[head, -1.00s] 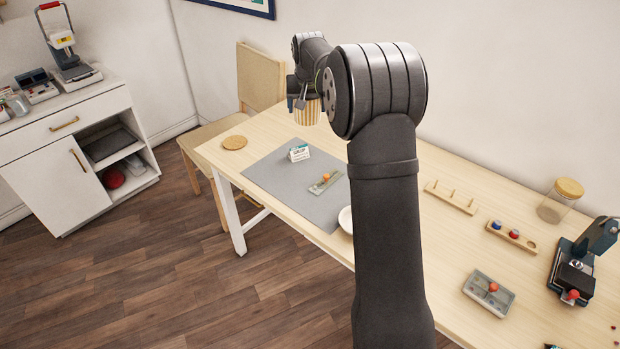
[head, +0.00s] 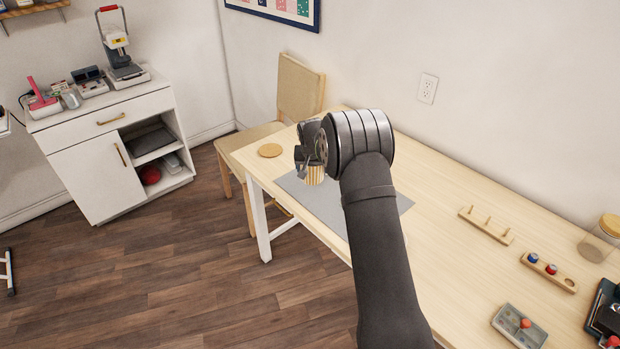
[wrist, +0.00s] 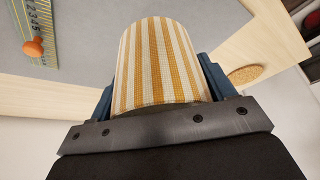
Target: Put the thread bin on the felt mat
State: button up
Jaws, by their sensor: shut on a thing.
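The thread bin, striped yellow and white (head: 315,175), hangs in my gripper (head: 311,165). In the wrist view the bin (wrist: 160,60) fills the space between the two blue fingers of my gripper (wrist: 162,88), which is shut on its sides. The felt mat (head: 325,208) is a flat grey sheet on the table. In the head view the bin appears over the mat's far left part; whether it touches the mat cannot be told. The mat (wrist: 95,25) also shows behind the bin in the wrist view. My arm hides much of the mat.
An orange knob (wrist: 34,47) on a ruler-marked piece lies on the mat. A round cork coaster (head: 270,150) lies on the table left of the mat. A peg rack (head: 486,225) and a spool holder (head: 548,271) stand to the right. A chair (head: 300,87) stands behind.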

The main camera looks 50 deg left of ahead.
aim_at(309, 177)
jog(key=shift+s+a+f, duration=0.35)
jog(key=shift+a+f, duration=0.1)
jog(key=shift+a, duration=0.2)
jog(key=shift+f, duration=1.95)
jog(key=shift+f, duration=0.1)
jog(key=o, duration=1)
jog(key=v, duration=1.2)
